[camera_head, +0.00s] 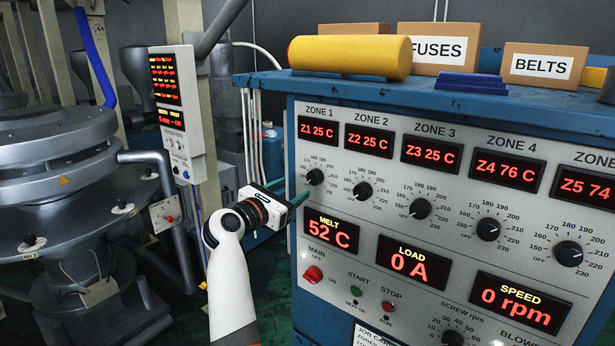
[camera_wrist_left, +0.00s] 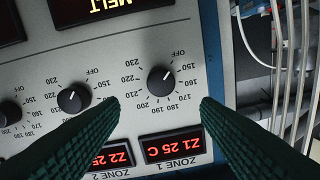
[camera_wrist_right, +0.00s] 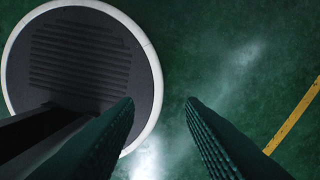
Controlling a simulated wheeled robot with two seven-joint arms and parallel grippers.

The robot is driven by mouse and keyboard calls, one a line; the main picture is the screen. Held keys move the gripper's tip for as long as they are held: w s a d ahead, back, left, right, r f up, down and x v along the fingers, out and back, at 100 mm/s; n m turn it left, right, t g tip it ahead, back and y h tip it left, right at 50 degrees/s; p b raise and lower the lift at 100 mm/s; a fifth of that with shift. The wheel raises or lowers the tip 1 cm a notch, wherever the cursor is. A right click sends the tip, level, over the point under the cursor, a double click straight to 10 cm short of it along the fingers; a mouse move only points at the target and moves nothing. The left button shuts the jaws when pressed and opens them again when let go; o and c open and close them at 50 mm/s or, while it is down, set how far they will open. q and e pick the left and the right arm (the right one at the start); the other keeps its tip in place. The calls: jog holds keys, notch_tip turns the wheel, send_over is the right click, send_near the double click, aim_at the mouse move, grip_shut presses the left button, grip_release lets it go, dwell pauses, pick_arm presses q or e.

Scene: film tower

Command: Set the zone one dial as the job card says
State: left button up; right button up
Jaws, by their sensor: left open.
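The zone one dial (camera_head: 315,177) is a black knob under the red "Z1 25 C" display (camera_head: 318,131). In the left wrist view, which is upside down, the knob (camera_wrist_left: 161,80) shows a white pointer toward OFF. My left gripper (camera_head: 293,192) is open in front of the panel by this dial. In its wrist view, the knob appears between and just beyond the fingertips (camera_wrist_left: 160,102), with no contact visible. The job card (camera_head: 372,337) is mostly cut off at the bottom; its setting is not readable. My right gripper (camera_wrist_right: 160,101) is open and empty above green floor.
The zone two dial (camera_head: 362,190) sits close beside the zone one dial. The melt display (camera_head: 331,232) is below. A yellow roll (camera_head: 350,57) and boxes lie on the cabinet top. A control box (camera_head: 176,95) on a post stands left of my left arm.

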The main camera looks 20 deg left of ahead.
aim_at(312, 178)
pick_arm(q)
jog(key=p+x, duration=0.1)
jog(key=x, duration=0.5)
jog(key=shift+w+f, duration=0.1)
jog(key=shift+w, duration=0.6)
jog(key=shift+w+d, duration=0.2)
jog(key=shift+w, duration=0.1)
pick_arm(e)
jog(key=shift+w+r, duration=0.7)
jog(key=shift+r, duration=0.1)
pick_arm(q)
jog(key=c, duration=1)
pick_arm(e)
jog(key=shift+s, duration=0.2)
